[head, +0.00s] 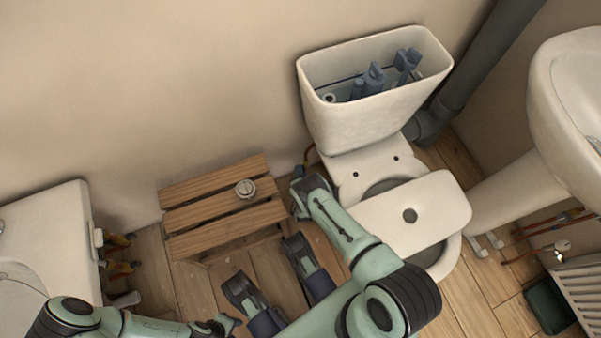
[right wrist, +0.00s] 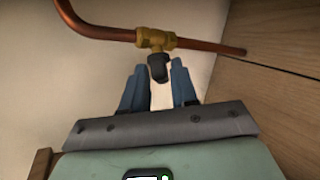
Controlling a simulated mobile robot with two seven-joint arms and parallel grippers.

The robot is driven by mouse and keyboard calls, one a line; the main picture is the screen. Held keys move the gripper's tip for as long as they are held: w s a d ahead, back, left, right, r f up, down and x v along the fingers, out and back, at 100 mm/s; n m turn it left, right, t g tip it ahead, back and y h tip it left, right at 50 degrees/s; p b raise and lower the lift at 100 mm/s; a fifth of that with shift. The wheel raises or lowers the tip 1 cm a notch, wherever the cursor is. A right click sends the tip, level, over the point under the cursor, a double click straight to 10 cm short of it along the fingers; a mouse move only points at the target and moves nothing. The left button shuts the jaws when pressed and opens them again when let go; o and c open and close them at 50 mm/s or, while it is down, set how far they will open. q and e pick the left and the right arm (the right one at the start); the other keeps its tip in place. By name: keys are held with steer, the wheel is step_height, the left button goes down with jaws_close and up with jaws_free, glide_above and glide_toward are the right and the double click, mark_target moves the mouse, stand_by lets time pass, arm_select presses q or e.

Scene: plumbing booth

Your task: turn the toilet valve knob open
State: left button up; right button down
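The toilet valve is brass (right wrist: 156,39) on a copper pipe (right wrist: 215,48) in the right wrist view, with a small dark knob (right wrist: 158,68) on its near side. My right gripper (right wrist: 157,66) is open, with one blue-grey finger on each side of the knob. I cannot tell whether either finger touches it. In the head view my right gripper (head: 299,190) is low at the left of the toilet (head: 372,125), and the knob is hidden there.
A wooden slatted stool (head: 205,213) with a small round metal object (head: 245,188) on it stands left of the right gripper. A sink (head: 560,110) is at the right. A white basin or tub (head: 60,230) is at the left. A wooden surface lies beside the valve.

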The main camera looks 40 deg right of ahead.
arm_select(q)
steer(key=shift+w, duration=0.15)
arm_select(e)
steer(key=shift+n+g, duration=0.4)
steer(key=shift+g, duration=0.2)
steer(key=shift+w, duration=0.1)
steer(key=c, duration=1.1)
jaws_free()
steer(key=shift+o, duration=0.2)
steer(key=shift+a+r, duration=0.1)
